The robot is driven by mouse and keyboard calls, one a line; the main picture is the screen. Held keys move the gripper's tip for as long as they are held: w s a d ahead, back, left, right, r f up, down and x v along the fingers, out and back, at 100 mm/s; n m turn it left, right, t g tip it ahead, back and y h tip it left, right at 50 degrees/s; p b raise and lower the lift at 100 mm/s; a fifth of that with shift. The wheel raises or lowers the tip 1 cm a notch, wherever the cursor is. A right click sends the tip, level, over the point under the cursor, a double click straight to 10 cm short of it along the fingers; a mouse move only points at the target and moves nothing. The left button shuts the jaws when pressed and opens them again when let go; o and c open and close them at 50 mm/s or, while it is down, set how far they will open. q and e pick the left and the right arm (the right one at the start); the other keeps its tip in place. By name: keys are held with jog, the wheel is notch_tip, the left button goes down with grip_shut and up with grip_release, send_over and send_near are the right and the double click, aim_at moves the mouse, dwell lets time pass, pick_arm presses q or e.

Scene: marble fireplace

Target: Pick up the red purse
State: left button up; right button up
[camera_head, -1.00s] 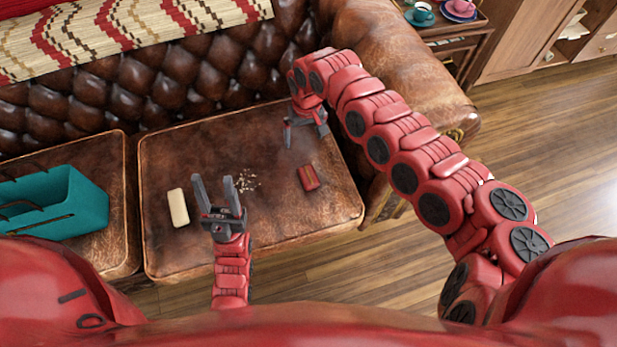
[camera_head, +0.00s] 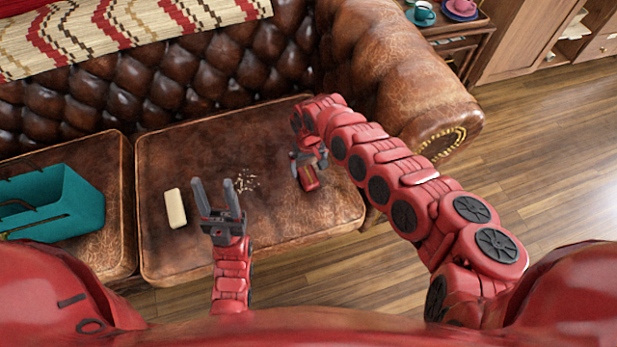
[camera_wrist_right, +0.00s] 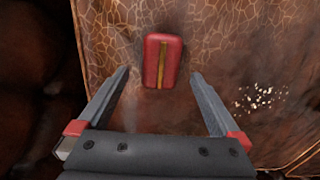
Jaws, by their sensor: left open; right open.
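The red purse (camera_head: 308,181) lies on the right part of the brown leather sofa cushion (camera_head: 270,215). In the right wrist view the purse (camera_wrist_right: 163,61) is a small red rectangle with a gold stripe down its middle, just beyond and between the fingertips. My right gripper (camera_head: 307,170) is open and empty, pointing down over the purse and partly covering it in the head view. Its two fingers (camera_wrist_right: 158,75) stand apart in the right wrist view. My left gripper (camera_head: 216,190) is open and empty over the front of the same cushion.
A cream bar-shaped object (camera_head: 175,208) lies left of my left gripper. Pale crumbs (camera_head: 245,182) lie between the grippers. A teal basket (camera_head: 60,200) stands on the left cushion. The sofa's backrest (camera_head: 170,85) and right armrest (camera_head: 400,80) border the cushion.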

aim_at(309, 175)
jog(key=f, duration=0.2)
jog(key=f+b, duration=0.1)
jog(key=shift+s+f, duration=0.2)
jog(key=shift+f, duration=0.2)
jog(key=shift+r, duration=0.1)
jog(key=c, duration=1.4)
